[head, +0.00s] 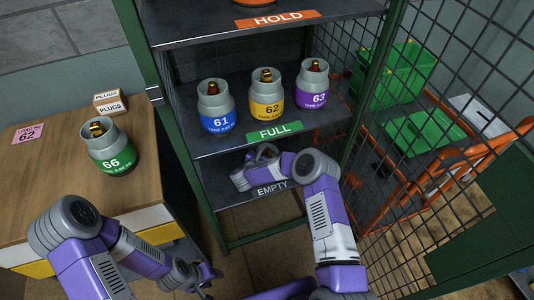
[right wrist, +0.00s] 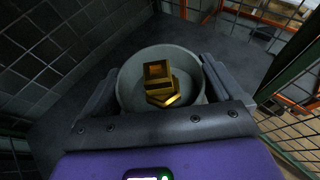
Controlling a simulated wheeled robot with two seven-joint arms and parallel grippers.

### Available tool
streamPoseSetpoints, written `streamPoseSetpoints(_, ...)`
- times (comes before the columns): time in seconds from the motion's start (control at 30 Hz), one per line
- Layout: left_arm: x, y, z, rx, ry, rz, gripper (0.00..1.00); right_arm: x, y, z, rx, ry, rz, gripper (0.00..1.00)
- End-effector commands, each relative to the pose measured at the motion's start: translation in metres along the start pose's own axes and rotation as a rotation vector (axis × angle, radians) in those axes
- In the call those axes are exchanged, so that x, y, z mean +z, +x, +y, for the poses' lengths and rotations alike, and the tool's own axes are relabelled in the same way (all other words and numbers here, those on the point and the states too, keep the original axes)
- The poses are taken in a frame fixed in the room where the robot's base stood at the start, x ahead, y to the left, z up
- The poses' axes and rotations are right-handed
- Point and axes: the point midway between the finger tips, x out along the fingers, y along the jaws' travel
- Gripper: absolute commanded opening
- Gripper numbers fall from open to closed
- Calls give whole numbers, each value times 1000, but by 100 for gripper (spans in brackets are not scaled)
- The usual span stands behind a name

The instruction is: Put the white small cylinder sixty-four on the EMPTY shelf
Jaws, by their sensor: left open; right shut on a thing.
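My right gripper (head: 262,158) reaches into the lower shelf, over the EMPTY label (head: 272,188). In the right wrist view its fingers (right wrist: 160,95) are shut on a small pale grey-white cylinder with a brass valve (right wrist: 160,82). The cylinder's number is hidden, and in the head view it is mostly covered by my arm. It stands over the dark EMPTY shelf (head: 216,186); I cannot tell whether its base touches the surface. My left gripper (head: 192,284) is open and empty, low in front of the wooden table.
Cylinders 61 (head: 216,108), 62 (head: 266,95) and 63 (head: 312,85) stand on the FULL shelf above. Green cylinder 66 (head: 112,148) and a PLUGS box (head: 109,103) are on the table (head: 40,185). A mesh panel (head: 440,130) bounds the right side.

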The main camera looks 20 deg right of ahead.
Motion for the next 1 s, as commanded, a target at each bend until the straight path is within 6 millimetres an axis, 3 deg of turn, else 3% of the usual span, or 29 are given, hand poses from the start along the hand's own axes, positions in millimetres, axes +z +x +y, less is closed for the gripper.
streamPoseSetpoints(0.1,0,4,-2,0,0,0,43,-2,2,0,0,2,-4,8)
streamPoseSetpoints(0.13,0,4,-1,0,0,0,43,-4,1,0,0,0,0,96)
streamPoseSetpoints(0.17,0,3,-1,0,0,0,43,-3,1,0,0,0,1,100)
streamPoseSetpoints(0.53,0,-3,1,0,0,0,43,2,-4,0,1,-1,1,100)
streamPoseSetpoints(1.0,1,-31,12,0,0,0,43,2,-99,1,4,-3,1,100)
